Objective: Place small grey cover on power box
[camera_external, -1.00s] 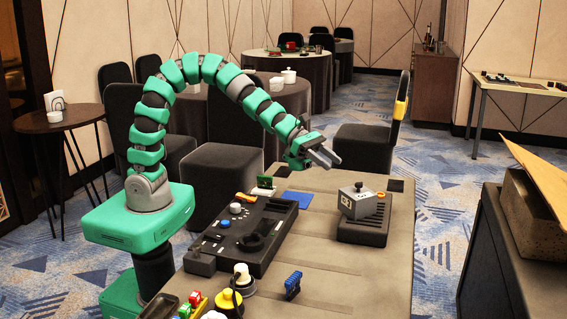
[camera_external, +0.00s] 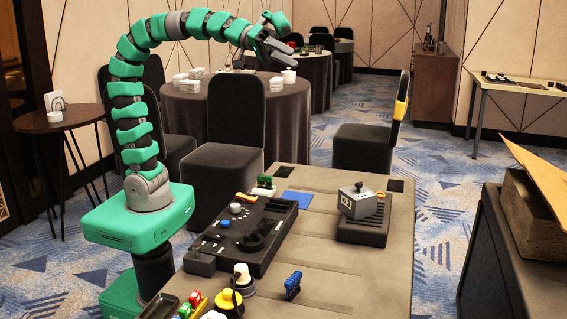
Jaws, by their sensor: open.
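A small grey cube-like piece (camera_external: 357,202) with a dark knob on top sits on a dark ridged box (camera_external: 372,232) at the right of the table. The grey piece looks like the small grey cover and the dark box like the power box, but I cannot tell for sure. The piece covers the left part of the box and looks slightly turned. My gripper (camera_external: 290,58) is raised high above and behind the table, up and left of the box. It is open, with nothing seen between its fingers.
A black control panel (camera_external: 245,235) with knobs lies on the table's left half. The middle of the table (camera_external: 320,245) is clear.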

